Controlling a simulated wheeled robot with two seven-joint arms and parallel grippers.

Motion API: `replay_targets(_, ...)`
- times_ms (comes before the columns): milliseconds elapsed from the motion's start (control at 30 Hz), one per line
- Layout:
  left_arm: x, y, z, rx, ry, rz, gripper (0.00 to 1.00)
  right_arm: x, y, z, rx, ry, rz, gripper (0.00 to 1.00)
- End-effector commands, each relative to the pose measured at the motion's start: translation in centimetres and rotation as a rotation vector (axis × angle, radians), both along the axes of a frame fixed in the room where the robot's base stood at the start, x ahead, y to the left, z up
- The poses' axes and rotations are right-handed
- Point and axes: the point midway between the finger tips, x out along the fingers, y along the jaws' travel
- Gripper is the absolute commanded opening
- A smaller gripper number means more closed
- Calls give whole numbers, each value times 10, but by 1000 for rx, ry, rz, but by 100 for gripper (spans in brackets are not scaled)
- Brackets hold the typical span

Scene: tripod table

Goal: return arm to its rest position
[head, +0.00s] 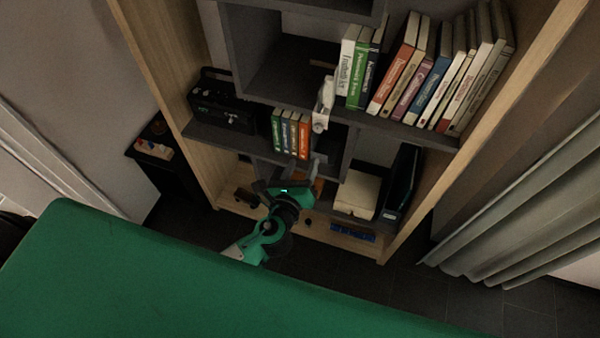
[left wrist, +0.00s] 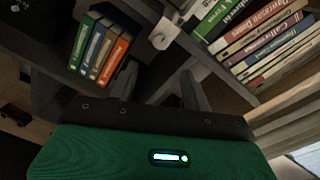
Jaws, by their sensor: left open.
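My left gripper (head: 287,170) is in the middle of the head view, with its green and black arm coming up from below. It is in front of the lower shelves of a bookcase (head: 215,165). In the left wrist view its two dark fingers (left wrist: 158,78) stand apart with nothing between them. In the head view it is just below a short row of colourful books (head: 290,133). These books also show left of the fingers in the left wrist view (left wrist: 100,50). My right gripper is not in view.
A longer row of books (head: 425,75) fills the upper right shelf, with a white object (head: 323,105) at its left. A black box (head: 222,108) sits on the left shelf. A white box (head: 357,193) stands low right of my gripper. A pale curtain (head: 530,210) hangs at right.

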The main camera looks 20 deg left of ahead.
Motion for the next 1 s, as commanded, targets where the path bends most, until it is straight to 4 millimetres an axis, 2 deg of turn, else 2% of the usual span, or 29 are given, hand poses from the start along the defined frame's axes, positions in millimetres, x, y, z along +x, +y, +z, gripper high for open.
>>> replay_targets(200,-12,0,1,0,0,0,48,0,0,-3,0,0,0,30)
replay_targets(667,-12,0,1,0,0,0,48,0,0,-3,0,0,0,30)
replay_targets(767,-11,1,-4,-9,10,1,48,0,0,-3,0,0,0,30)
replay_targets(867,-10,4,-31,-60,68,9,48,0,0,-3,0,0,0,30)
replay_targets(967,-11,13,-87,-178,183,39,48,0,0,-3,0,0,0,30)
replay_targets(1000,-13,18,-115,-242,243,59,48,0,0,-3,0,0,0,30)
